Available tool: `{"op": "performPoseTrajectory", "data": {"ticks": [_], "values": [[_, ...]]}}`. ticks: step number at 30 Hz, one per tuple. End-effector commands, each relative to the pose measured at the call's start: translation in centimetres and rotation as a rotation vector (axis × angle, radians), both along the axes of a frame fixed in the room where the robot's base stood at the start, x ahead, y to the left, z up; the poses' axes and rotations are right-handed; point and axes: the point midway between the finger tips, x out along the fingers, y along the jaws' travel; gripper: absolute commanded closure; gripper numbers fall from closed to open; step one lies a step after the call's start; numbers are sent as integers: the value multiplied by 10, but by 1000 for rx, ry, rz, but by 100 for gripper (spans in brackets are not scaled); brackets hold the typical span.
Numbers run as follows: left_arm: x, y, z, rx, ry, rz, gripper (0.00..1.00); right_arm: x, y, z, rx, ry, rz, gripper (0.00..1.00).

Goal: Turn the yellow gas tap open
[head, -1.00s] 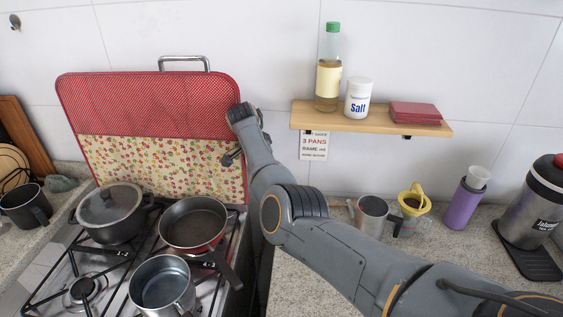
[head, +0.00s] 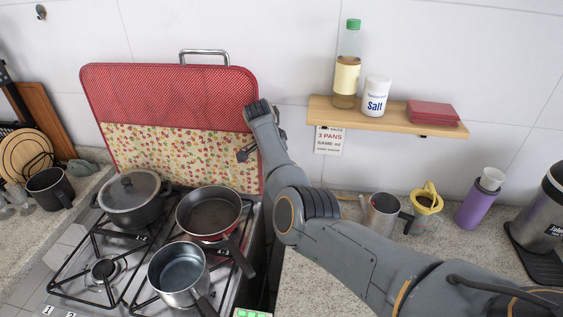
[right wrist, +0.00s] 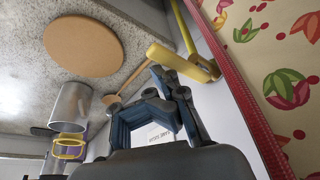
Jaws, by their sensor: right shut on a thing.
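The yellow gas tap (right wrist: 178,60) shows in the right wrist view as a bar-shaped handle, with a thin yellow pipe running up from near it, beside the red-edged patterned cover. My right gripper (right wrist: 168,84) is shut, with its fingertips at the yellow handle. How much of the handle lies between the fingers is hard to see. In the head view my right gripper (head: 247,151) is at the right edge of the red cover (head: 170,95), mostly hidden by its arm. The tap is hidden there. My left gripper is not in view.
The stove holds a lidded pot (head: 132,205), a frying pan (head: 209,211) and a saucepan (head: 178,272). A wall shelf (head: 390,118) carries a bottle, salt and a red item. A metal mug (head: 382,212) and purple bottle (head: 478,205) stand on the counter.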

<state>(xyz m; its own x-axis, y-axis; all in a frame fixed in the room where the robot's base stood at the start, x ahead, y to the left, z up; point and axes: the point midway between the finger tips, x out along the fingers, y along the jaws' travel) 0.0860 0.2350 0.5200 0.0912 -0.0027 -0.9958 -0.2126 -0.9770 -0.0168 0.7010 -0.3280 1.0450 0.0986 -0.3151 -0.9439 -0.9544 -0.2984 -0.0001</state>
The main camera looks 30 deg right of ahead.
Motion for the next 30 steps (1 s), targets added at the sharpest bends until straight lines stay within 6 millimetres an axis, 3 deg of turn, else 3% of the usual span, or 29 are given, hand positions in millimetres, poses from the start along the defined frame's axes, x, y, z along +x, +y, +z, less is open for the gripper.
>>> {"op": "performPoseTrajectory", "data": {"ticks": [13,24,30], "values": [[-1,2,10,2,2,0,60,-4,6,8,1,-1,0,100],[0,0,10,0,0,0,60,-11,28,77,0,-4,0,100],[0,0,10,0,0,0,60,-14,37,105,1,0,1,100]]}}
